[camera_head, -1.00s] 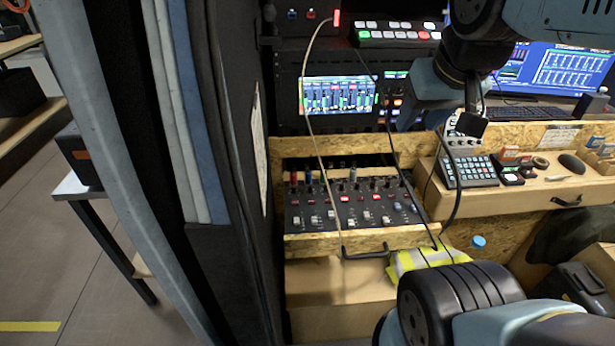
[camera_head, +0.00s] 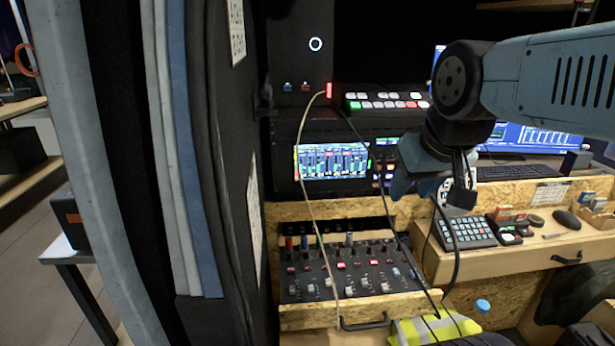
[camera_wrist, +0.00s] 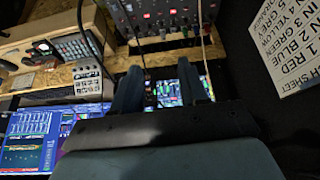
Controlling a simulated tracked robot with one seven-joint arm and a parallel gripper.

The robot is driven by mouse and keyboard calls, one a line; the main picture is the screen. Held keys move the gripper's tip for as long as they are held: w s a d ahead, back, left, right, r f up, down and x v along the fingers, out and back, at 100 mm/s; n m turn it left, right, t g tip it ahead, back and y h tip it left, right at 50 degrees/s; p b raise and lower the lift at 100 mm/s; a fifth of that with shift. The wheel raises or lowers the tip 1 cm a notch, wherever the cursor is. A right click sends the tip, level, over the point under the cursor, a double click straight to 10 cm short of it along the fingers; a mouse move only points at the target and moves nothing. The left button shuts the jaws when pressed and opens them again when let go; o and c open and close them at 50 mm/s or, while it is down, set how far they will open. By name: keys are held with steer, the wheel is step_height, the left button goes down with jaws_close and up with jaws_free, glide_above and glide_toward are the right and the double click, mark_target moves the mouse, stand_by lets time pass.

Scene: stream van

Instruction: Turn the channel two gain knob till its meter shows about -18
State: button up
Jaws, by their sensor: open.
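The black mixer (camera_head: 352,272) sits in a wooden tray, with rows of knobs, lit red buttons and pale fader caps. Red, blue, green and grey plugs stand along its back edge. The individual gain knobs are too small to tell which is channel two. The meter screen (camera_head: 333,161), with coloured bars, is in the rack above; its numbers are unreadable. In the wrist view, the picture is upside down, with the mixer (camera_wrist: 165,14) at the top and the meter screen (camera_wrist: 168,93) partly behind the fingers. My gripper (camera_wrist: 160,88) is open and empty, apart from the mixer.
A beige cable (camera_head: 302,130) and a dark cable hang in front of the screen and mixer. The tray's dark handle (camera_head: 364,324) sticks out in front. A keypad (camera_head: 468,233) stands on the right shelf. A dark padded wall (camera_head: 225,150) closes the left.

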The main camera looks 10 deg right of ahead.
steer(key=n+g, duration=0.6)
steer(key=n, duration=0.9)
glide_above(306, 251)
step_height(306, 251, down, 21)
step_height(306, 251, down, 14)
steer(key=shift+r, duration=0.2)
steer(key=shift+c, duration=0.3)
jaws_close()
